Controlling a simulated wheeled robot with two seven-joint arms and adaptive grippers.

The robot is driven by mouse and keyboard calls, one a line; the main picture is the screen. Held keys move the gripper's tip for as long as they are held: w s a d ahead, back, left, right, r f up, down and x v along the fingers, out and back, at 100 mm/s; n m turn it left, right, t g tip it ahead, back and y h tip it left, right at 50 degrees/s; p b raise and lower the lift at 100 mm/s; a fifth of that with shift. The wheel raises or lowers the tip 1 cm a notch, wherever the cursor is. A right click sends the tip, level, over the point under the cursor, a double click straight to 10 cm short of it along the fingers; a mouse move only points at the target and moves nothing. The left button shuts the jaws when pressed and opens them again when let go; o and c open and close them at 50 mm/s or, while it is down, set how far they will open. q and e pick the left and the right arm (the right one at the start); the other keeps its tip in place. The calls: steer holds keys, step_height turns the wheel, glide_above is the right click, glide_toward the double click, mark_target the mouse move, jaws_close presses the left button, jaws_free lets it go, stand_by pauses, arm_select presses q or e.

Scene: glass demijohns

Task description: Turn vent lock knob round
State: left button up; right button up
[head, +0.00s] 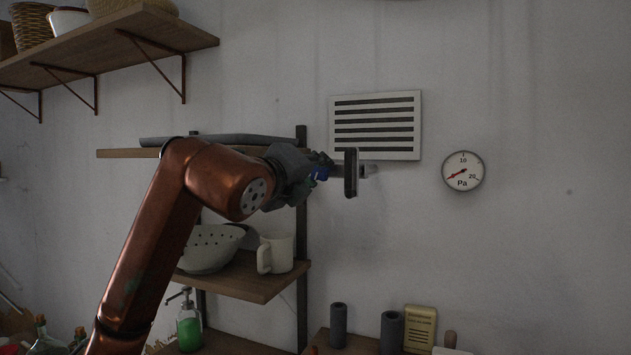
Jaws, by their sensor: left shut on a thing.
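The white vent grille (375,125) with dark horizontal slots is on the wall, right of centre in the head view. My right gripper is not in view.
A round pressure gauge (463,171) marked Pa hangs right of the grille. A shelf rack with a colander (210,250) and a cream mug (276,253) stands behind my arm. Dark cylinders (391,331) stand below. The wall at right is clear.

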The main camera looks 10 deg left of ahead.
arm_select(q)
steer(key=shift+n, duration=0.6)
steer(key=shift+r+n+b, duration=0.1)
steer(key=shift+n+b, duration=0.2)
steer(key=shift+b, duration=0.05)
steer(key=o, duration=1.1)
steer(key=shift+o, duration=0.2)
steer(key=shift+s, duration=0.25)
steer(key=s+a, duration=0.2)
steer(key=s, duration=0.9)
steer(key=shift+s+a, duration=0.15)
